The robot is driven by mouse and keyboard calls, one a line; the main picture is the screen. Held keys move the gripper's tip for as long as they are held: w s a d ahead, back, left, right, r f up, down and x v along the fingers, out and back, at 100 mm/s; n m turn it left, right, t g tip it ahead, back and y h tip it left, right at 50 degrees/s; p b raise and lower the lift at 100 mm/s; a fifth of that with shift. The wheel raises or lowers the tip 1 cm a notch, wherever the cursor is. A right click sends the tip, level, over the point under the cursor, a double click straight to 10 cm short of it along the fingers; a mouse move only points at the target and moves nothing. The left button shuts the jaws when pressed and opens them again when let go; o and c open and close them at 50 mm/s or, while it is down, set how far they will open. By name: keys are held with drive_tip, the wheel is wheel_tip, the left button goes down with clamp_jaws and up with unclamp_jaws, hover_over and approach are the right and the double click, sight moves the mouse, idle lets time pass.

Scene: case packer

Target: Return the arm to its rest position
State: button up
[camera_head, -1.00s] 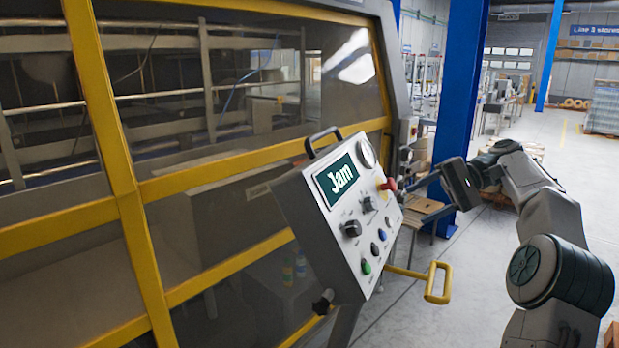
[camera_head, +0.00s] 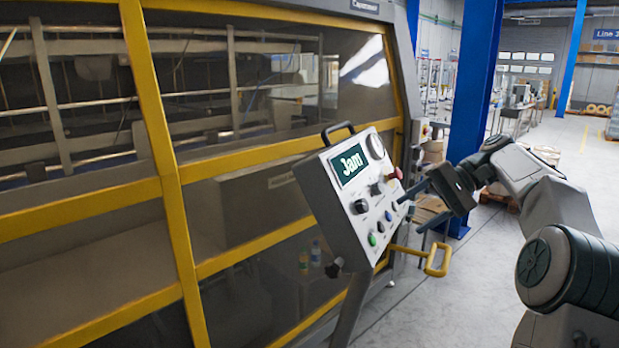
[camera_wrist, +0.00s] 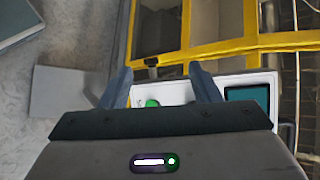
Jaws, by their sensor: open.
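My gripper (camera_head: 411,206) is open and empty, with its fingers pointing left toward the control panel (camera_head: 338,222). In the head view its fingertips overlap the panel's right edge; I cannot tell how much gap lies between. In the wrist view my gripper (camera_wrist: 161,88) shows both fingers apart, with part of the white panel (camera_wrist: 176,92) and a green button (camera_wrist: 152,103) between and beyond them. A red knob (camera_head: 395,175) sits near the panel's right edge, just above the fingers.
The case packer with its yellow-framed windows (camera_head: 172,205) fills the left. A yellow handle (camera_head: 437,262) juts out below the panel. A blue column (camera_head: 474,100) stands behind my arm. Grey floor (camera_head: 440,320) lies open below my gripper.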

drive_tip(key=s+a+f+t+h+b, duration=0.1)
drive_tip(key=s+a+f+h, duration=0.5)
drive_tip(key=s+a, duration=0.45)
drive_tip(key=s+d+f+n+t+h+b, duration=0.1)
drive_tip(key=s+f+n+t+h, duration=0.1)
drive_tip(key=s+f, duration=0.4)
drive_tip(key=s+d+f+n+t+h, duration=0.1)
drive_tip(key=s+f, duration=0.5)
drive_tip(key=s, duration=0.6)
drive_tip(key=shift+s+d+f+n+t+h+b, duration=0.2)
drive_tip(key=shift+d+n+t+h+b, duration=0.25)
drive_tip(key=shift+h, duration=0.65)
drive_tip(key=shift+a, duration=0.1)
